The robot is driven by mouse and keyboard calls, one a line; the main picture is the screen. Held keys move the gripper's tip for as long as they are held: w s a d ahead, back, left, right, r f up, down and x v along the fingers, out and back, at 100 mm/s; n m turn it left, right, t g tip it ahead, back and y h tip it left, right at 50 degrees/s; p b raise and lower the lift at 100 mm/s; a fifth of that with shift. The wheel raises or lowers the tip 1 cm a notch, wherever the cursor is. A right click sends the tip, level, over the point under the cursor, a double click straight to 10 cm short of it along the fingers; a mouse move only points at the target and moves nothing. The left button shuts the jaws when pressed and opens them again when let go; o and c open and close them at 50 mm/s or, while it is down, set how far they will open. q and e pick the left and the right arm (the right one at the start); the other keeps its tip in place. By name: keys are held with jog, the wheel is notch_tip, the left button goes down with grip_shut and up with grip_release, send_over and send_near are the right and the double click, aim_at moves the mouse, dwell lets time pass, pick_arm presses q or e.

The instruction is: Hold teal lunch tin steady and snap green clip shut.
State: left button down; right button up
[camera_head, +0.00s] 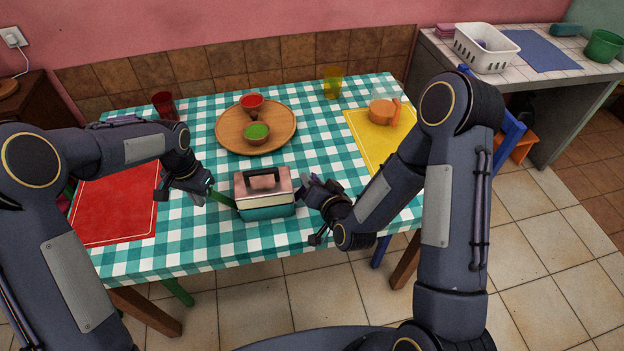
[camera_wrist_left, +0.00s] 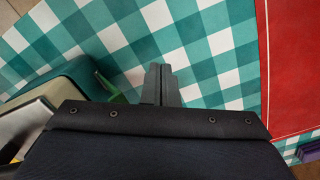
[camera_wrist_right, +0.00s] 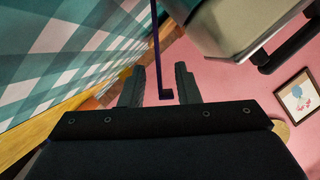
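The teal lunch tin (camera_head: 266,210) stands near the front edge of the table, with a pinkish lid and dark handle (camera_head: 262,178). Its green clip (camera_head: 222,200) sticks out from the left side, sloping up and left; it also shows beside the tin in the left wrist view (camera_wrist_left: 107,84). A purple clip (camera_wrist_right: 156,50) sticks out from the tin's right side. My left gripper (camera_wrist_left: 160,72) is shut and empty, just left of the green clip. My right gripper (camera_wrist_right: 158,78) is open at the tin's right, its fingers on either side of the purple clip with gaps.
A red mat (camera_head: 115,205) lies left and a yellow mat (camera_head: 372,135) right. Checked cloth is clear around the tin.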

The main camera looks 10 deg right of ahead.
jog(key=shift+w+a+f, duration=0.15)
jog(key=shift+w+f, duration=0.05)
jog(key=shift+w, duration=0.4)
jog(key=c, duration=0.6)
grip_shut()
jog(key=shift+s+f, duration=0.1)
dwell(1.3)
